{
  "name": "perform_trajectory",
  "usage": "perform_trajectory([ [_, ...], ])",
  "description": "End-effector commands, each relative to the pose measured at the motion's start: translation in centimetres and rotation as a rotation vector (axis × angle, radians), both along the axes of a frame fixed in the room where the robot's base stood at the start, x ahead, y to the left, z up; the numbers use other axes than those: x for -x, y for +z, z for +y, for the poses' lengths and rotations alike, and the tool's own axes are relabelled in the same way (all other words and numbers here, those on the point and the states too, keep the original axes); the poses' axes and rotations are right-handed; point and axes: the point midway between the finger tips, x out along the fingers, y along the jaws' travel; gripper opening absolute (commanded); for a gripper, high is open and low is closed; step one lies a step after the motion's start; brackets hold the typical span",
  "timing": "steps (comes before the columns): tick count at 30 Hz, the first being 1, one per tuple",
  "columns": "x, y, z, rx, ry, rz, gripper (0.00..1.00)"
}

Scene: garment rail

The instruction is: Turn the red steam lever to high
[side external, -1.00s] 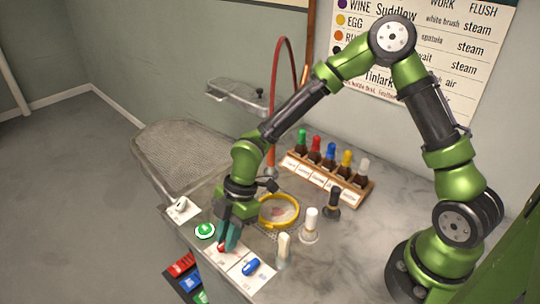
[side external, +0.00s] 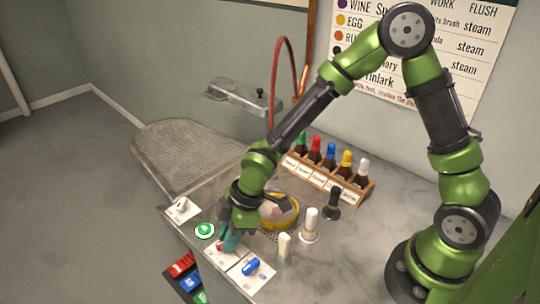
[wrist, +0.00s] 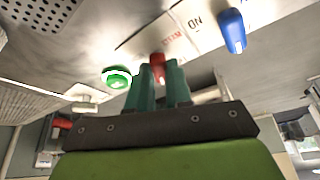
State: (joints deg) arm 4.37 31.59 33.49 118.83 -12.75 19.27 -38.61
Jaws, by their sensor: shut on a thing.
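The red steam lever (side external: 219,246) sits on a white label plate along the front edge of the counter. It also shows in the wrist view (wrist: 158,64), between my teal fingers. My gripper (side external: 227,245) is shut on the red lever, its fingers tilted down towards the front edge; in the wrist view the fingertips (wrist: 161,75) stand on both sides of it. The fingers hide part of the lever and its label, so I cannot read its exact setting.
A green round button (side external: 205,231) lies left of the red lever and a blue lever (side external: 250,267) lies right of it. A white lever (side external: 182,206) is further left. A yellow hoop (side external: 294,222), a cream bottle (side external: 284,250) and a rack of bottles (side external: 318,178) stand behind.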

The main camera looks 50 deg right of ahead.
Motion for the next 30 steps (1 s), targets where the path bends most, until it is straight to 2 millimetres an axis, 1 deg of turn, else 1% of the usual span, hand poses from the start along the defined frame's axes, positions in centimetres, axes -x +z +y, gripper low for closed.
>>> perform_trajectory([
  [21,0.54,0.12,0.76,0.000,-0.670,-0.004,0.00],
  [30,0.53,0.09,0.91,-0.002,-0.918,-0.003,0.00],
])
